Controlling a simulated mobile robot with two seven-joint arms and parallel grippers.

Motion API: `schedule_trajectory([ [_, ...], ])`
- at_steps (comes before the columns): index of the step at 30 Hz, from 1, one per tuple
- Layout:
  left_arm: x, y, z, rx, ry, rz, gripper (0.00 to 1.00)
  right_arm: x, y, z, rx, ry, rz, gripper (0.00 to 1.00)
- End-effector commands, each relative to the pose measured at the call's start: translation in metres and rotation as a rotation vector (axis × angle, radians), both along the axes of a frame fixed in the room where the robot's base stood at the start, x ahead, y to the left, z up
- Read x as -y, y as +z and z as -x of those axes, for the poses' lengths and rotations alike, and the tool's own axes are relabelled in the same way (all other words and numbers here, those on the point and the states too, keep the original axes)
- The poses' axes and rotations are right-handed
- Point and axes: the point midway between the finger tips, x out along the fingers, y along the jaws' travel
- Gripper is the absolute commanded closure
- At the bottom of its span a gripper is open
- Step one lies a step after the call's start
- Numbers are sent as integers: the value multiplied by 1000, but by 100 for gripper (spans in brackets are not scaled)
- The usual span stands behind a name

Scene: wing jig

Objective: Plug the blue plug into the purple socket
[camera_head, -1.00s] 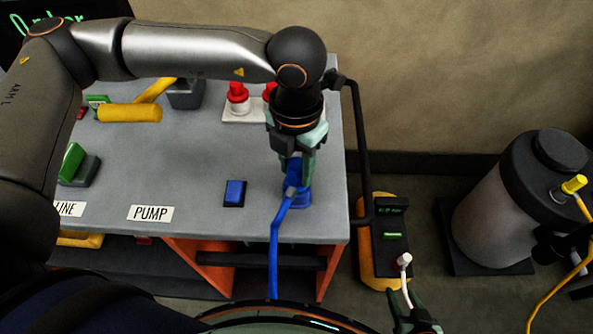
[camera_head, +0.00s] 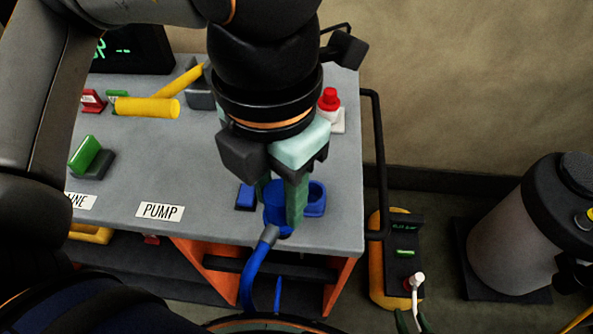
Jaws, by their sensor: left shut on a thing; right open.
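My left gripper (camera_head: 284,203) is shut on the blue plug (camera_head: 277,213). It holds the plug just left of and in front of a round blue holder (camera_head: 316,198) on the grey table, apart from it. A blue cable (camera_head: 252,275) runs from the plug down over the table's front edge. My fingers hide part of the plug. I see no purple socket in this view.
The grey table (camera_head: 200,150) carries a blue button (camera_head: 246,196), a PUMP label (camera_head: 160,212), a yellow lever (camera_head: 147,107), a green switch (camera_head: 85,156) and a red-topped part (camera_head: 330,100). A black rail (camera_head: 376,150) runs along its right side. A yellow-and-black unit (camera_head: 385,265) and a grey tank (camera_head: 515,235) stand right.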

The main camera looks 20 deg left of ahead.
Motion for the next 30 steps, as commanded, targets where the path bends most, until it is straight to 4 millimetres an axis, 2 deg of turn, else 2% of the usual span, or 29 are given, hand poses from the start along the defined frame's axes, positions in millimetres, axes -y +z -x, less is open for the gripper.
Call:
schedule_trajectory([
  [3,1,6,11,2,-1,2,100,0,-1,0,0,0,0,50],
  [7,1,11,15,1,0,1,100,0,0,0,0,0,0,50],
  [21,1,35,16,-1,1,2,100,0,10,0,0,0,0,50],
  [30,1,38,16,-1,1,2,100,0,11,0,0,0,0,50],
])
